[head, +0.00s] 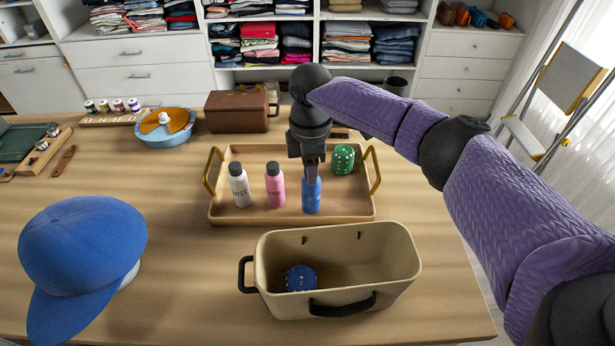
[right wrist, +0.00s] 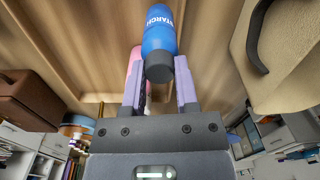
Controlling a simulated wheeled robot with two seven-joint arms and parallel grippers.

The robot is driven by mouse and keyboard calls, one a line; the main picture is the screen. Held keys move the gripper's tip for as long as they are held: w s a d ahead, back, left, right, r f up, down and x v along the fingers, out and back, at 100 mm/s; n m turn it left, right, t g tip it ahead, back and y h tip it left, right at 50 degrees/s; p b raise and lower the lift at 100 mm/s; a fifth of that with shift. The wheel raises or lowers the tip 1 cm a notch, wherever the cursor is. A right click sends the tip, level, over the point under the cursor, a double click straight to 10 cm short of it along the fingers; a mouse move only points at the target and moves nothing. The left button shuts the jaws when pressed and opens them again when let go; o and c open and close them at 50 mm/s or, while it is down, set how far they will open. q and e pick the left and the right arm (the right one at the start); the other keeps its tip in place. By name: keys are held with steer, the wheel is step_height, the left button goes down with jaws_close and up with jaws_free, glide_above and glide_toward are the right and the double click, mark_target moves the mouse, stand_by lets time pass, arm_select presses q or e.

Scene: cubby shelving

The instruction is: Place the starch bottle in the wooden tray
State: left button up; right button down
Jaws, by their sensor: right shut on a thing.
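The blue starch bottle (head: 311,197) stands upright at the front right inside the wooden tray (head: 240,216). In the right wrist view the bottle (right wrist: 159,32) shows its white STARCH label and dark cap. My right gripper (head: 312,170) points down from above, shut on the bottle's top; its fingers also show in the right wrist view (right wrist: 159,88). I cannot tell whether the bottle's base touches the tray floor. A white bottle (head: 239,187) and a pink bottle (head: 275,186) stand to its left in the tray. My left gripper is not in view.
A green cylinder (head: 343,159) stands in the tray behind the starch bottle. A beige bin (head: 390,268) with a blue round thing (head: 300,278) inside is close in front. A blue cap (head: 82,255) lies left. A brown box (head: 238,112) stands behind the tray.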

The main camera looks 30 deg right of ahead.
steer(key=shift+f, duration=0.8)
steer(key=shift+c, duration=1.8)
jaws_free()
step_height(320, 180, up, 12)
steer(key=p, duration=0.2)
steer(key=shift+w+p, duration=0.15)
steer(key=shift+p, duration=0.2)
